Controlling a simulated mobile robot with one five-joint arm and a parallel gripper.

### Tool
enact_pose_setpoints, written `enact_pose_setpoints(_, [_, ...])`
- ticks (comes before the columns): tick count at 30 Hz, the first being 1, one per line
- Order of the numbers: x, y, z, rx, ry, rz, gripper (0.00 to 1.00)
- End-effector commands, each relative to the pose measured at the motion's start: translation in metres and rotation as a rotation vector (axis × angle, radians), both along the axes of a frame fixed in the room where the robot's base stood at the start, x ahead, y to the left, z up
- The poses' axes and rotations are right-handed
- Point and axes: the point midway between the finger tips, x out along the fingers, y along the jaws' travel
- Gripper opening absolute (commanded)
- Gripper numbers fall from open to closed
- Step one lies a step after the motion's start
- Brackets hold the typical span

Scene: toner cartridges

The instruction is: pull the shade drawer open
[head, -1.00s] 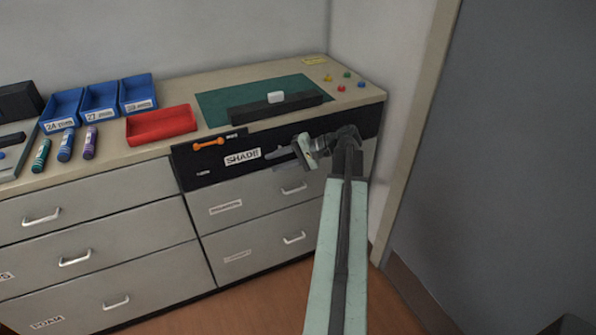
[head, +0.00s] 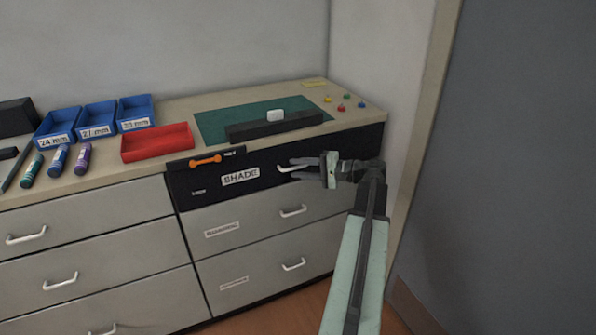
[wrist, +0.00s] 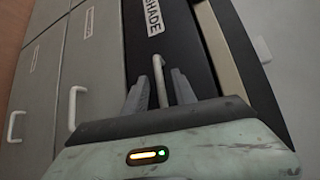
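The shade drawer (head: 215,187) is the black-fronted top drawer at the right of the cabinet, with a white SHADE label (head: 240,177). Its front looks level with the drawers below. Its pale bar handle (head: 284,169) is partly hidden by my gripper (head: 303,168), which reaches it from the right. In the wrist view the black front (wrist: 158,40) carries the handle (wrist: 158,72), which lies between the two grey fingers of my gripper (wrist: 160,92). The fingers stand apart; I see no clear grip on the handle.
Grey drawers with handles (head: 293,211) lie below. On the worktop are a green mat (head: 215,118), a red tray (head: 158,142), blue bins (head: 98,118) and several markers. An orange tool (head: 205,160) is at the drawer's top edge. A wall stands close at the right.

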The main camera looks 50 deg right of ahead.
Motion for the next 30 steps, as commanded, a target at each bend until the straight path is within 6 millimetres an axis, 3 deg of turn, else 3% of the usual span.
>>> enact_pose_setpoints(7, [0.0023, 0.0012, -0.0003, 0.0, 0.0, 0.0, 0.33])
enact_pose_setpoints(8, [0.0023, 0.0012, -0.0003, 0.0, 0.0, 0.0, 0.3])
enact_pose_setpoints(11, [0.0023, 0.0013, -0.0003, 0.0, 0.0, 0.001, 0.02])
enact_pose_setpoints(12, [0.0024, 0.0013, -0.0003, 0.0, 0.0, 0.001, 0.0])
enact_pose_setpoints(30, [0.0026, 0.0018, -0.0002, -0.001, -0.001, 0.002, 0.0])
